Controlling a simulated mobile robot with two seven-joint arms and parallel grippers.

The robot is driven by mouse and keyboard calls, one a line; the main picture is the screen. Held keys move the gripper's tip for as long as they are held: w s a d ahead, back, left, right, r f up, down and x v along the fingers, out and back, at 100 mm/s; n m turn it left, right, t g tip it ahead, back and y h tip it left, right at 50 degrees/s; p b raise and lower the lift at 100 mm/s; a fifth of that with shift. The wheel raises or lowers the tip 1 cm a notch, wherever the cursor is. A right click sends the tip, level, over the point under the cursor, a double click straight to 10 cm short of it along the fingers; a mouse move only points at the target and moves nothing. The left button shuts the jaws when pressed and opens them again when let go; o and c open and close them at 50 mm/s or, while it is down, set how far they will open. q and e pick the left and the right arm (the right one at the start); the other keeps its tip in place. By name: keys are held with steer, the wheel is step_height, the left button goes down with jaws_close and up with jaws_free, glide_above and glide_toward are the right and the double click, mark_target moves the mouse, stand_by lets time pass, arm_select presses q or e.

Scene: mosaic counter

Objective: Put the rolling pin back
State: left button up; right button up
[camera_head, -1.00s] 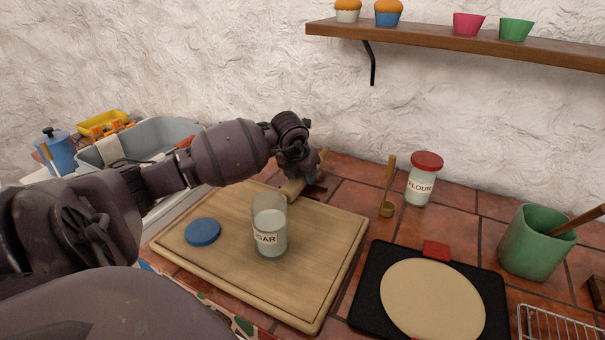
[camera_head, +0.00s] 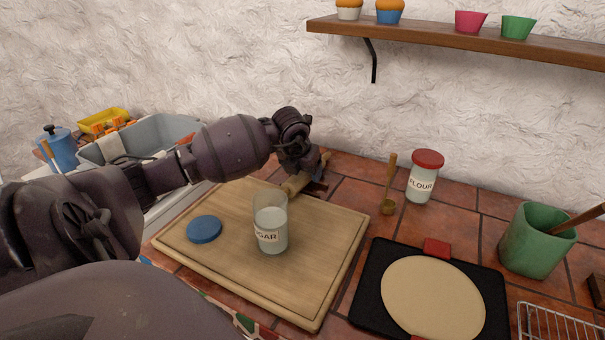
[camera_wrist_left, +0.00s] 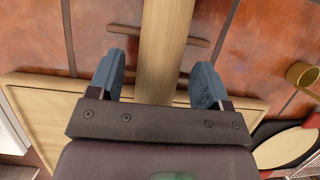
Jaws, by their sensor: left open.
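The rolling pin (camera_head: 293,185) is pale wood and lies at the back edge of the cutting board, partly hidden by my left gripper (camera_head: 308,172). In the left wrist view the pin (camera_wrist_left: 166,45) runs lengthwise between the two blue-grey fingers of the left gripper (camera_wrist_left: 160,80). The fingers are open, with a gap on each side of the pin. A brown wooden rest (camera_head: 317,189) is on the tiles by the pin. Its bar shows on both sides of the pin in the left wrist view (camera_wrist_left: 125,30). My right gripper is out of view.
The cutting board (camera_head: 310,290) holds a sugar jar (camera_head: 270,225) and a blue lid (camera_head: 204,229). A flour jar (camera_head: 424,178), a wooden scoop (camera_head: 389,190), a green crock (camera_head: 535,240) and a black tray with dough (camera_head: 430,300) stand to the right. A shelf (camera_head: 450,38) hangs above.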

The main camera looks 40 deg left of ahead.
arm_select(q)
steer(key=p+v, duration=0.1)
steer(key=v, duration=1)
steer(key=shift+s+r, duration=0.25)
steer(key=shift+r, duration=0.1)
